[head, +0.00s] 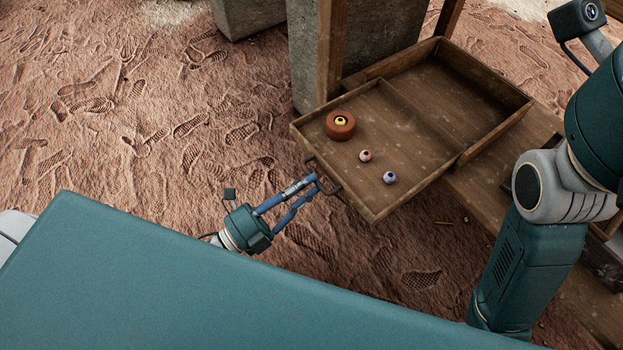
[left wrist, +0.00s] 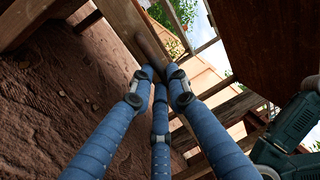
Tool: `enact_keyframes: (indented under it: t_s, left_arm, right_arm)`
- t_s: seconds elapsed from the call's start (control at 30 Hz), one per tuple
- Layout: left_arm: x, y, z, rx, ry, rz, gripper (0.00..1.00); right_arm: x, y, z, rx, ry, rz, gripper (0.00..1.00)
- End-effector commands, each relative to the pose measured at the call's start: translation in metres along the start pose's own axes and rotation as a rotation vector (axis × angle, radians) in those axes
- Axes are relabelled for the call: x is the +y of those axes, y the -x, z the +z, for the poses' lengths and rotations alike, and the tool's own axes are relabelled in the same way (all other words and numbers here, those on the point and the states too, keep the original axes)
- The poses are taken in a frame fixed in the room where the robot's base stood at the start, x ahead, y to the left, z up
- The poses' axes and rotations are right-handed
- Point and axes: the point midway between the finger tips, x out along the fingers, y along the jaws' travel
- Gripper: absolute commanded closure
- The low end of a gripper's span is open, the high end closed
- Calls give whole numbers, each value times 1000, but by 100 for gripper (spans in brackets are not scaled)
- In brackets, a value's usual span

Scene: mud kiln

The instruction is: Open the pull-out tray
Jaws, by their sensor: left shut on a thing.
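The wooden pull-out tray (head: 437,150) stands well out from the wooden bench in the head view, its near end hanging over the sandy floor. Its dark handle (head: 330,185) is on the near end wall. My left gripper (head: 315,183) is shut on this handle. In the left wrist view, the blue fingers (left wrist: 160,75) close around a brown bar, the handle (left wrist: 153,48). My right gripper is out of view.
Grey stone blocks (head: 301,60) and a wooden post (head: 331,45) stand beside the tray's far left side. The wooden bench (head: 490,208) runs along its right. My right arm fills the right edge. Open sandy floor (head: 120,120) lies to the left.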

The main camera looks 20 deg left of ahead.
Motion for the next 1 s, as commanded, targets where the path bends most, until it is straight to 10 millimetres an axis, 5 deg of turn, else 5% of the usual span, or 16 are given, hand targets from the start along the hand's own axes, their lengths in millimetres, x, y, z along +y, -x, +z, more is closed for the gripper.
enact_keyframes:
  t_s: [0.23, 0.27, 0.3, 0.67, 1.0]
  left_arm:
    - [1, 0, 0, 0, 0, 3, 100]
    - [1, 0, 0, 0, 0, 3, 83]
    - [1, 0, 0, 0, 0, 3, 76]
    - [1, 4, 0, 0, 0, 2, 76]
    - [2, 66, 0, -2, 2, 7, 76]
  right_arm:
    - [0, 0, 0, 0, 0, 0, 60]
    - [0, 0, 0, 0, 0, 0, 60]
    - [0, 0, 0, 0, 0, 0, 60]
    - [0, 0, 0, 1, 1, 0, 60]
    - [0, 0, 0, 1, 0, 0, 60]
